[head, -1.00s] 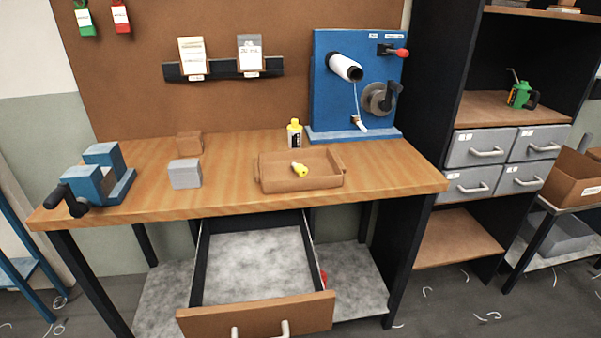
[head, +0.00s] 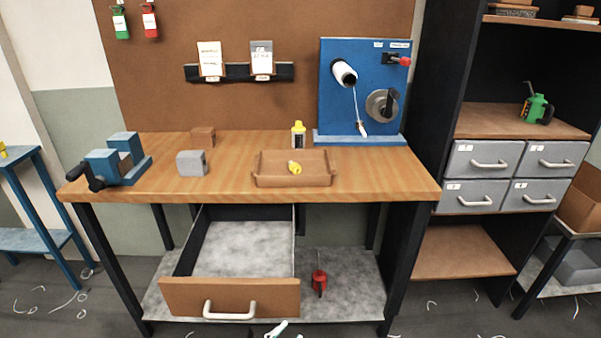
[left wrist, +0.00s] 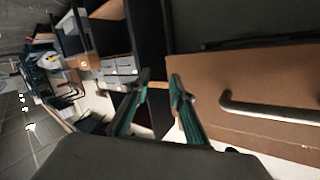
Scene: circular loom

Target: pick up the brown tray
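The brown tray (head: 262,181) is a shallow box with low walls, lying on the wooden workbench right of its middle, close to the front edge. A small yellow object (head: 295,168) lies inside it. My left gripper (left wrist: 160,80) shows in the left wrist view with its two teal fingers apart and nothing between them. It is beside a brown drawer front with a metal handle (left wrist: 265,110), well away from the tray. In the head view a small pale tip shows at the bottom edge; I cannot tell whether it is a fingertip. My right gripper is not in view.
The open drawer (head: 230,298) juts out below the bench (head: 225,183). A blue vise (head: 120,165), grey block (head: 192,163), brown block (head: 203,136), yellow bottle (head: 298,133) and blue winder (head: 335,110) stand on the bench. A dark shelf unit with grey drawers (head: 486,159) is at right.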

